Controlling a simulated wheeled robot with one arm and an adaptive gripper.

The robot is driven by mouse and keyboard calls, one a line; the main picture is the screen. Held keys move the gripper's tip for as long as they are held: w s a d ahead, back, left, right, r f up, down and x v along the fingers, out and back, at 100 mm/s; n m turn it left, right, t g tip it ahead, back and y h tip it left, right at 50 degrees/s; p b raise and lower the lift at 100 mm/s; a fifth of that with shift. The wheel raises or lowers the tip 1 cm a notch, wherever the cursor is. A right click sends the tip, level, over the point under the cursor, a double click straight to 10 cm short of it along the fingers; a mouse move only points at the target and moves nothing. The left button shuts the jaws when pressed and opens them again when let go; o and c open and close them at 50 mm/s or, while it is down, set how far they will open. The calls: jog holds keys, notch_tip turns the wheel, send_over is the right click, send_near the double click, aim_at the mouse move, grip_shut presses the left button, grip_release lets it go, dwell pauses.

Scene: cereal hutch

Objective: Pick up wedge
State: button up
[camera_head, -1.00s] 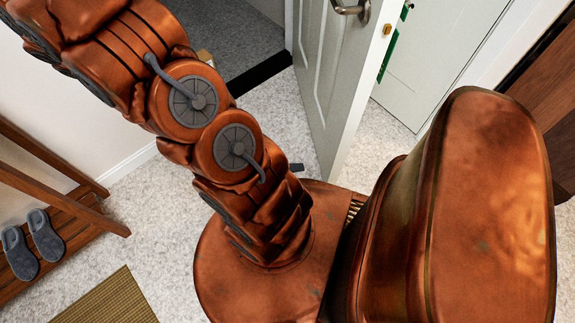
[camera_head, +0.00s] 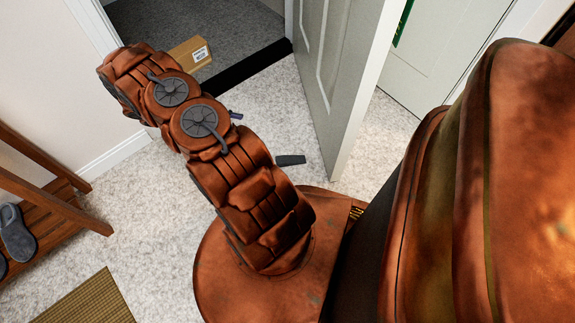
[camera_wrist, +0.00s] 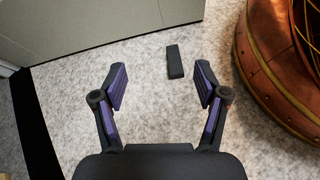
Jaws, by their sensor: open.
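The wedge (camera_wrist: 174,61) is a small dark grey block lying on the speckled floor, near the bottom edge of the door. In the wrist view it lies beyond my fingertips, slightly right of the middle between them. It also shows in the head view (camera_head: 290,160), between my arm and the door. My gripper (camera_wrist: 161,82) is open and empty, above the floor and apart from the wedge. In the head view my gripper is mostly hidden behind my arm; only a small purple bit shows.
The pale door (camera_head: 335,80) stands open just behind the wedge; its lower part (camera_wrist: 90,25) spans the top of the wrist view. A cardboard box (camera_head: 188,54) lies past the dark threshold (camera_head: 240,73). A shoe rack with slippers (camera_head: 16,232) and a mat (camera_head: 88,302) are at left.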

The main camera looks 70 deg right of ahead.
jog(key=n+g+b, duration=0.1)
jog(key=n+b, duration=0.1)
jog(key=b, duration=0.5)
send_near(280, 160)
jog(key=s, duration=0.1)
jog(key=s+f, duration=0.1)
jog(key=shift+s+f+h, duration=0.3)
jog(key=shift+s+h, duration=0.05)
jog(key=shift+h, duration=0.05)
jog(key=shift+b+x, duration=0.45)
jog(key=shift+x, duration=0.65)
jog(key=s+d+f+b, duration=0.2)
jog(key=s, duration=0.1)
jog(key=shift+d+f+b, duration=0.25)
jog(key=shift+d+b, duration=0.1)
jog(key=shift+s+d, duration=0.25)
jog(key=shift+s, duration=0.15)
jog(key=shift+c, duration=0.2)
jog(key=c, duration=1.2)
